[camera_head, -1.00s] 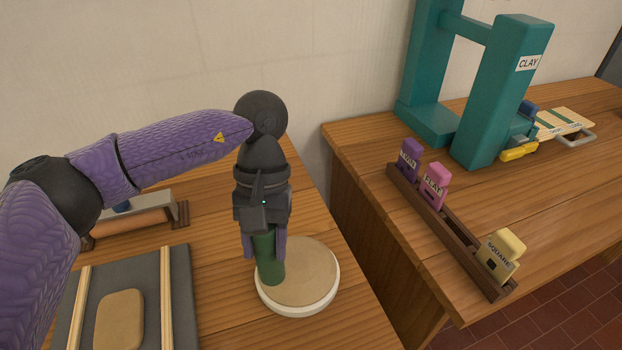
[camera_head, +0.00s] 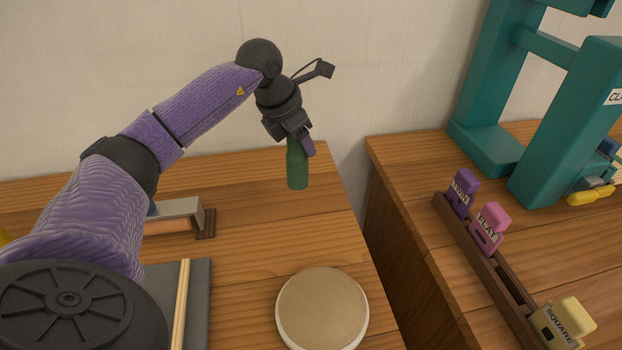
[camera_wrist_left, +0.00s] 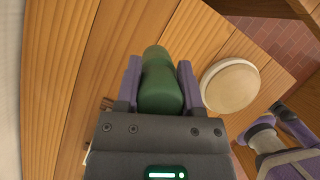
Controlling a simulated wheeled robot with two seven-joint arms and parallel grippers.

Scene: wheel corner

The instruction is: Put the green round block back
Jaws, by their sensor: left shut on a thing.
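The green round block (camera_head: 297,166) hangs upright in my left gripper (camera_head: 300,146), above the back part of the left table. In the left wrist view the green block (camera_wrist_left: 160,82) sits between the two purple fingers of my left gripper (camera_wrist_left: 158,85). A dark wooden rack (camera_head: 480,262) on the right table holds a purple block (camera_head: 462,192), a pink block (camera_head: 489,229) and a cream block (camera_head: 562,325) labelled SQUARE. A bare stretch of the rack shows between the pink and cream blocks. My right gripper is not in the head view.
A round white-rimmed disc of clay (camera_head: 322,308) lies at the front of the left table. A roller stand (camera_head: 180,217) and a grey board (camera_head: 197,300) are to its left. A tall teal press (camera_head: 570,130) stands behind the rack. A gap separates the two tables.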

